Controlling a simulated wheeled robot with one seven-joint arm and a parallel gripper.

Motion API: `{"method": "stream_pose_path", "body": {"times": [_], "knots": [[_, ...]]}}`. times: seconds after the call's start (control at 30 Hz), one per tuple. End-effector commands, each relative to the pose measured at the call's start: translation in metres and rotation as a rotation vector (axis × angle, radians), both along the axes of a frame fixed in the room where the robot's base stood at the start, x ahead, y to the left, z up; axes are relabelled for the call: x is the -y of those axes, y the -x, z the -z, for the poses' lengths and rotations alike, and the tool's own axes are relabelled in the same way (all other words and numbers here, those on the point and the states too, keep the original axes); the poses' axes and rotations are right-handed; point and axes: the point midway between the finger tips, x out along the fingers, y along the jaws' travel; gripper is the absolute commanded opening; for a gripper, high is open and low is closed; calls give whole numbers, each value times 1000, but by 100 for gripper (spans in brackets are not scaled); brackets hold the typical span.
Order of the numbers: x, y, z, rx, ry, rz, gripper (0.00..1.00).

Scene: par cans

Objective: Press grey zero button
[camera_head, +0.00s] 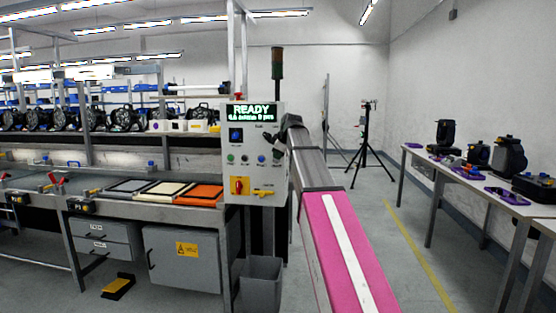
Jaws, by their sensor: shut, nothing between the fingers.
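A light grey control panel (254,173) stands upright at the middle, with a lit display (252,111) reading READY at its top. A row of small round buttons crosses its middle: a green one (231,159), a greyish one (246,160) and a blue-grey one (262,159). Their labels are too small to read, so I cannot tell which is the zero button. My gripper (275,139) is small and dark at the panel's right edge, shut and empty. My arm hides part of that edge. I cannot tell whether the fingertips touch the panel.
A grey bin (261,286) stands below. A workbench (140,212) with coloured trays is left, a table (470,187) right.

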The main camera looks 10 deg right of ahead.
Motion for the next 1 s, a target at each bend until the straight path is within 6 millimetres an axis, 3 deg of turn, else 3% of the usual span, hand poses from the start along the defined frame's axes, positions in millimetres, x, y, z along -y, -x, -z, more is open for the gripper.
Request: {"method": "stream_pose_path", "body": {"times": [0.2,0.4,1.0], "knots": [[8,25,-33,0,-1,0,0],[13,37,-49,-1,0,0,0],[14,40,-53,-3,-1,-1,0]]}}
